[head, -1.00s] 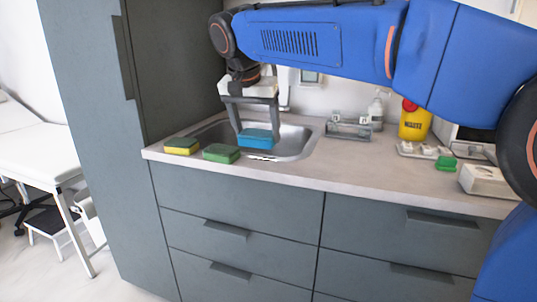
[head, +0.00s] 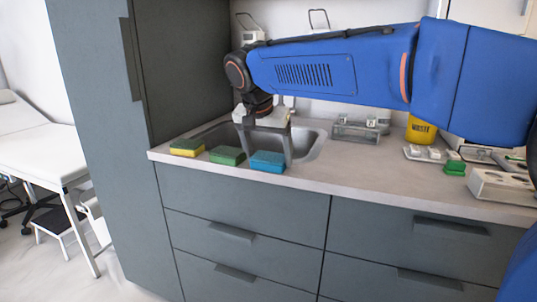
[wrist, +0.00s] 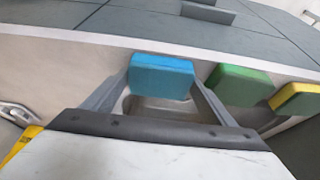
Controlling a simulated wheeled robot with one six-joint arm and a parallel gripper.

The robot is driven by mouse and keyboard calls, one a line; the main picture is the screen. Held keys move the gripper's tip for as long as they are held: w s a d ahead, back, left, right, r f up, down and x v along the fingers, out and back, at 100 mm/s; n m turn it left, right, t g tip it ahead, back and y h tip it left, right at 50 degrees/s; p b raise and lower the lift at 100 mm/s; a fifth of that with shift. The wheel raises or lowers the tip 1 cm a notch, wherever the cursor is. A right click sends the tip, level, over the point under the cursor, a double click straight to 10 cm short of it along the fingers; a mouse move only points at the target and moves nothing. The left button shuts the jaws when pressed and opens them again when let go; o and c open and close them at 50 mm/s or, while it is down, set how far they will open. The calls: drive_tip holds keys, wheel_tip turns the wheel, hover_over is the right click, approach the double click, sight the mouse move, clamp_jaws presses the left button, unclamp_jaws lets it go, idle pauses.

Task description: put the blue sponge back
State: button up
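The blue sponge (head: 268,162) is at the counter's front edge, before the sink (head: 312,148). My gripper (head: 266,153) is around it, with one finger at each end. In the wrist view, the blue sponge (wrist: 162,77) fills the space between the fingertips (wrist: 161,88), and both appear to touch it. I cannot tell whether its underside touches the counter. A green sponge (head: 227,155) lies just left of it, and a yellow-and-green sponge (head: 187,148) lies farther left.
A tall grey cabinet (head: 190,80) stands close on the left of the sink. A clear rack (head: 357,131), a yellow waste container (head: 421,130), a small green block (head: 455,167) and a white box (head: 500,187) are on the right. The counter between is clear.

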drive_tip(key=shift+o, duration=0.9)
drive_tip(key=shift+r, duration=0.2)
drive_tip(key=v, duration=1.2)
